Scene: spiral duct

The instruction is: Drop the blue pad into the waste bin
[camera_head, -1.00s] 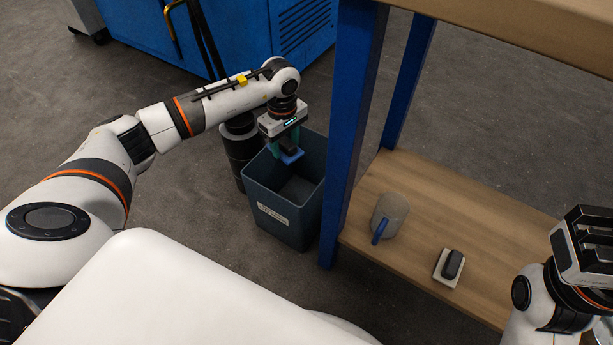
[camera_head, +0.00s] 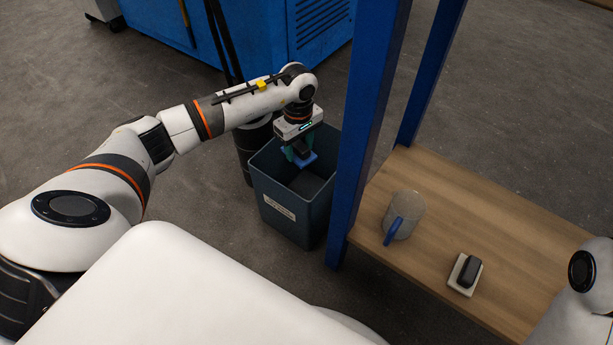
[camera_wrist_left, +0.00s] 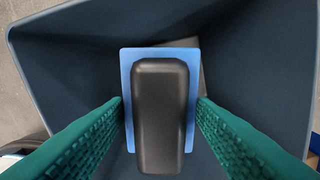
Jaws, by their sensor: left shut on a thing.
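The blue pad (camera_head: 303,161) has a black grip on its top. It hangs over the mouth of the dark blue-grey waste bin (camera_head: 310,222), inside the outline of its rim. My left gripper (camera_head: 300,155) points down and is shut on the pad. In the left wrist view the blue pad (camera_wrist_left: 127,75) and its black grip (camera_wrist_left: 160,115) lie between the green fingers, with the bin wall (camera_wrist_left: 60,75) around them. My right gripper is outside the picture; only part of its arm shows at the right edge.
A blue table leg (camera_head: 365,130) stands close to the bin's right side. A wooden shelf (camera_head: 470,215) holds a grey mug (camera_head: 408,212) with a blue handle and a white block with a black top (camera_head: 468,272). A black cylinder (camera_head: 245,150) stands behind the bin.

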